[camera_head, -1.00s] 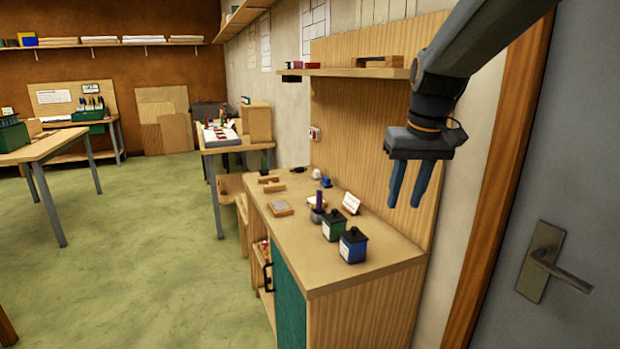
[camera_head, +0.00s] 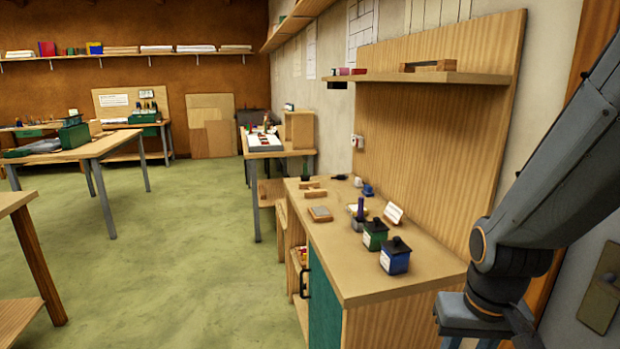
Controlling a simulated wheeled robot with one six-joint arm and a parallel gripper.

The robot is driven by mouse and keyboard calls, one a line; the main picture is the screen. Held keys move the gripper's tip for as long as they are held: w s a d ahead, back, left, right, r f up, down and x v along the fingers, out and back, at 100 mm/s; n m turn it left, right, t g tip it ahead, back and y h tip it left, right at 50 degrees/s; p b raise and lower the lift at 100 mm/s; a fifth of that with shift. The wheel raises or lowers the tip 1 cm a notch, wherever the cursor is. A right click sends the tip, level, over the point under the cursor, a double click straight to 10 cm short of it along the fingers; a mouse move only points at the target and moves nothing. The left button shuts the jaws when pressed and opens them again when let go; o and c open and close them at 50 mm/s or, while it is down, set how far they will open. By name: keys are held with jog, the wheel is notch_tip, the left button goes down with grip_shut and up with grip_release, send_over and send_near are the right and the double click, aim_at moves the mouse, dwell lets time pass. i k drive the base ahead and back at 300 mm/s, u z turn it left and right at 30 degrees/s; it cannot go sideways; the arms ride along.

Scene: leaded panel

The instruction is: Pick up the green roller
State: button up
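I cannot make out a roller for certain. A small dark green upright thing (camera_head: 305,172) stands at the far end of the wooden counter (camera_head: 345,262); it is too small to tell what it is. My gripper (camera_head: 468,342) is at the bottom right, in front of the counter's near end. Its fingers are cut off by the frame's lower edge, but their upper parts stand apart with nothing seen between them. It is well away from the small green thing.
A green-labelled jar (camera_head: 375,236) and a blue jar (camera_head: 395,256) stand near the counter's front end, by a white card (camera_head: 393,213). A wall shelf (camera_head: 430,77) overhangs the counter. A table (camera_head: 20,205) is at left. The green floor (camera_head: 190,260) between is open.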

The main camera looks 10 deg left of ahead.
aim_at(305, 177)
jog(key=k, duration=0.5)
jog(key=u, duration=1.25)
jog(key=i, duration=5.15)
jog(key=z, duration=3.15)
